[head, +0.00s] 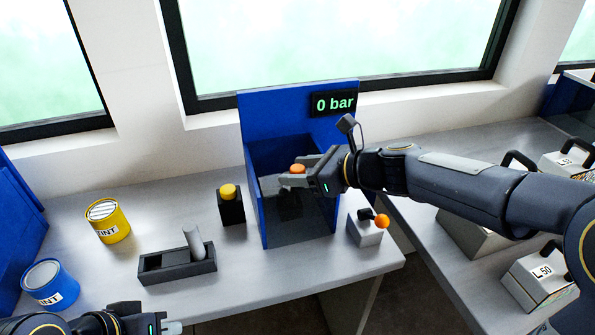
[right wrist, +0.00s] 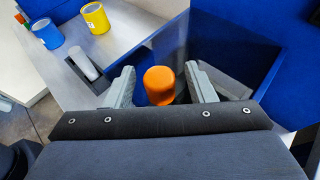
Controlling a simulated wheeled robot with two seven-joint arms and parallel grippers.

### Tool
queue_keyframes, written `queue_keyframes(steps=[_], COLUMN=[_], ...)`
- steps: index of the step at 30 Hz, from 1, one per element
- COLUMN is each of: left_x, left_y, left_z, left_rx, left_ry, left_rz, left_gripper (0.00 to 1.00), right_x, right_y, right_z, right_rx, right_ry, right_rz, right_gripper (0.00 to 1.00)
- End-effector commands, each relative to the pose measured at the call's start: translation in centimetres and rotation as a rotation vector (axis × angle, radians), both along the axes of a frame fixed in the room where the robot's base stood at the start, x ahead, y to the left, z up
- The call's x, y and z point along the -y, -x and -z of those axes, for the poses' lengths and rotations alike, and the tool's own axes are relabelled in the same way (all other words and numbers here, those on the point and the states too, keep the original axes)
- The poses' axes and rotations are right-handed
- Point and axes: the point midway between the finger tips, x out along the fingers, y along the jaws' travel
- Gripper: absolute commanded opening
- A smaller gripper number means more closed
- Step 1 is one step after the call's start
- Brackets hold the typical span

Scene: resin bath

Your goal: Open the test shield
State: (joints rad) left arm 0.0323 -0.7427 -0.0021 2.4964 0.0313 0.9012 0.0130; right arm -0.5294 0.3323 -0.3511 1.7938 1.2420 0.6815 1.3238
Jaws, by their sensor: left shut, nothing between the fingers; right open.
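The test shield (head: 298,222) is a dark see-through panel at the front of the blue test booth (head: 262,110), whose display reads 0 bar. An orange knob (head: 297,168) shows near the panel's upper part. My right gripper (head: 296,176) is open at the knob. In the right wrist view the orange knob (right wrist: 159,86) sits between the two spread fingers of the gripper (right wrist: 160,88), with gaps on both sides. How the knob joins the shield is hidden. My left gripper (head: 172,327) is shut and empty at the bottom left, away from the booth.
A black box with a yellow button (head: 228,191) stands left of the booth. A grey box with an orange-tipped lever (head: 369,229) stands to its right. A dark holder (head: 178,263) with a grey cylinder, a yellow can (head: 107,222) and a blue can (head: 50,283) are further left.

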Motion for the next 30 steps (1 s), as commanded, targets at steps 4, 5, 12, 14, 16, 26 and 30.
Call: queue_keyframes(steps=[4,5,12,14,16,26,30], left_x=[0.0,0.0,0.0,0.0,0.0,0.0,0.0], left_y=[0.0,0.0,0.0,0.0,0.0,0.0,0.01], left_z=[0.05,0.05,0.04,0.04,0.04,0.01,-0.61], left_rx=[0.0,0.0,0.0,0.0,0.0,0.0,0.0], left_ry=[0.0,0.0,0.0,0.0,0.0,0.0,0.0], left_rz=[0.0,0.0,0.0,0.0,0.0,0.0,0.0], left_gripper=[0.0,0.0,0.0,0.0,0.0,0.0,0.0], right_x=[-0.48,-0.49,-0.46,-0.45,-0.45,-0.42,-0.43], right_y=[-0.21,-0.22,-0.21,-0.2,-0.2,-0.2,0.07], right_z=[0.25,0.24,0.22,0.22,0.22,0.2,-0.2], right_rx=[0.001,0.001,0.001,0.001,0.001,0.001,-0.008], right_ry=[0.002,0.002,0.002,0.002,0.002,0.002,0.004], right_rz=[-0.002,-0.002,-0.002,-0.002,-0.002,-0.001,-0.001], right_gripper=[0.5,0.5,0.41,0.33,0.24,0.0,0.0])
